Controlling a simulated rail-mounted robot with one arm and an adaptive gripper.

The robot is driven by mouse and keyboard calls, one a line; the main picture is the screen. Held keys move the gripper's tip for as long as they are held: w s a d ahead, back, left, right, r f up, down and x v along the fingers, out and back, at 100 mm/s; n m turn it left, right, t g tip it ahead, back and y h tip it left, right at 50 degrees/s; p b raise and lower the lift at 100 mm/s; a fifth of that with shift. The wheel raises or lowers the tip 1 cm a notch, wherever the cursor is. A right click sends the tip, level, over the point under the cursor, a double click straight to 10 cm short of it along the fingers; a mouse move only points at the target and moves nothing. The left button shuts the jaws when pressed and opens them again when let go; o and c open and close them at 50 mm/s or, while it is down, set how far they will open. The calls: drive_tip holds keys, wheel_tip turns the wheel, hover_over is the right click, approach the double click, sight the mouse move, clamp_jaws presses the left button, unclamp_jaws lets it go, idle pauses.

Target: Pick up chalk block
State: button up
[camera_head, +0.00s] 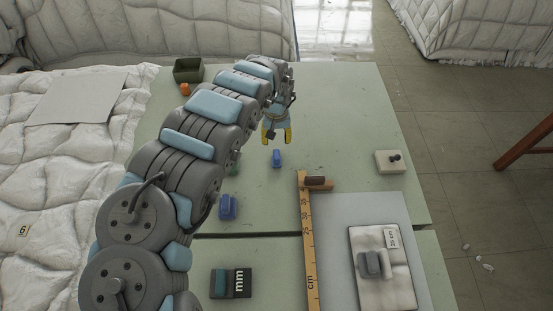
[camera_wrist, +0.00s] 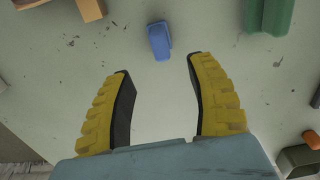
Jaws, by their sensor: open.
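No block is labelled as chalk, so I cannot tell for sure which one it is. A small blue block (camera_head: 277,158) lies on the pale green table, just in front of my gripper (camera_head: 276,136). In the wrist view this blue block (camera_wrist: 159,40) lies beyond the fingertips, roughly between their lines and apart from them. My gripper (camera_wrist: 155,72) is open, with yellow ribbed fingers and nothing between them. A darker blue block (camera_head: 228,207) lies nearer, beside my arm. A green block (camera_wrist: 268,15) shows at the wrist view's top right; my arm mostly hides it in the head view.
A wooden ruler (camera_head: 309,240) with a brown block (camera_head: 315,181) at its end lies right of centre. A pale block with a dark knob (camera_head: 390,162) sits at the right edge. A green box (camera_head: 188,70) and orange block (camera_head: 185,89) stand far left.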

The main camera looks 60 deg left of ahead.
sight(277, 154)
drive_tip(key=shift+f+b, duration=0.55)
drive_tip(key=shift+f, duration=2.8)
drive_tip(key=shift+w+f+b, duration=0.1)
drive_tip(key=shift+f+b, duration=0.3)
drive_tip(key=shift+f, duration=0.75)
wheel_tip(277, 154, down, 2)
drive_tip(key=shift+b, duration=0.35)
drive_tip(key=shift+a+f, duration=0.1)
drive_tip(key=shift+f, duration=0.3)
drive_tip(key=shift+c, duration=0.2)
clamp_jaws()
